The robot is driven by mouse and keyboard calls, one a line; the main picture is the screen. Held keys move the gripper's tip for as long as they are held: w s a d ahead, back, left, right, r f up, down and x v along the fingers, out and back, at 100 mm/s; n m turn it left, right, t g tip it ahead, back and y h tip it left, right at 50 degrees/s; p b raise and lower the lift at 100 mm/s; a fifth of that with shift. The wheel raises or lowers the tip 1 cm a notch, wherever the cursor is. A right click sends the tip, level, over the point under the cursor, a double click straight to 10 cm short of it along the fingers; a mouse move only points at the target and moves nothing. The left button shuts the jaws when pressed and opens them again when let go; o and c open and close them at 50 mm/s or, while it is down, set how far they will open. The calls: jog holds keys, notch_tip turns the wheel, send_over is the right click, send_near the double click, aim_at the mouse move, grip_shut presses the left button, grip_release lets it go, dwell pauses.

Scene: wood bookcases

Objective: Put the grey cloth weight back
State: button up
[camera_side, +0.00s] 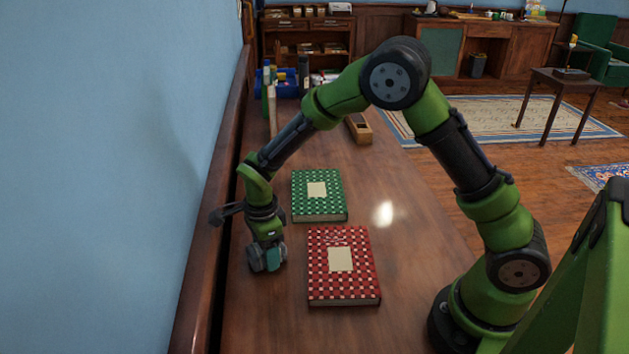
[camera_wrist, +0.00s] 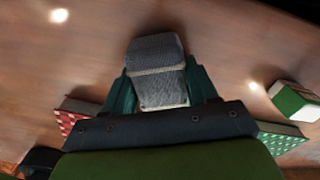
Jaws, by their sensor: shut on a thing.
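The grey cloth weight (camera_wrist: 157,70) is a small fabric block with a pale band across it. In the wrist view it sits between the two teal fingers of my gripper (camera_wrist: 160,90), which is shut on it. In the side view my gripper (camera_side: 267,258) points down at the left part of the table, left of the red book, with the grey weight (camera_side: 255,260) partly hidden by the fingers. I cannot tell whether the weight touches the table.
A red checked book (camera_side: 340,285) and a green checked book (camera_side: 318,205) lie flat to the right of my gripper. A wooden block (camera_side: 359,130) and a blue bin (camera_side: 288,84) are farther back. The wall edge (camera_side: 215,215) runs close on the left.

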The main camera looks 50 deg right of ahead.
jog(key=shift+f, duration=0.15)
jog(key=o, duration=1.5)
notch_tip(320, 180, up, 12)
jog(key=s+d+r+n+t+y, duration=0.2)
jog(key=s+d+r+n+t, duration=0.15)
jog(key=s+r+n, duration=0.55)
jog(key=shift+s+d+r+n+t, duration=0.5)
jog(key=shift+s+d+n+t, duration=0.1)
jog(key=shift+s+n, duration=1.05)
jog(key=shift+s+d+r+n+t, duration=0.55)
jog(key=shift+s+n+t, duration=0.1)
jog(key=shift+s+n, duration=0.95)
jog(key=shift+s+d+r+n+t, duration=0.5)
jog(key=shift+s+n+t, duration=0.1)
jog(key=shift+s+n, duration=1.05)
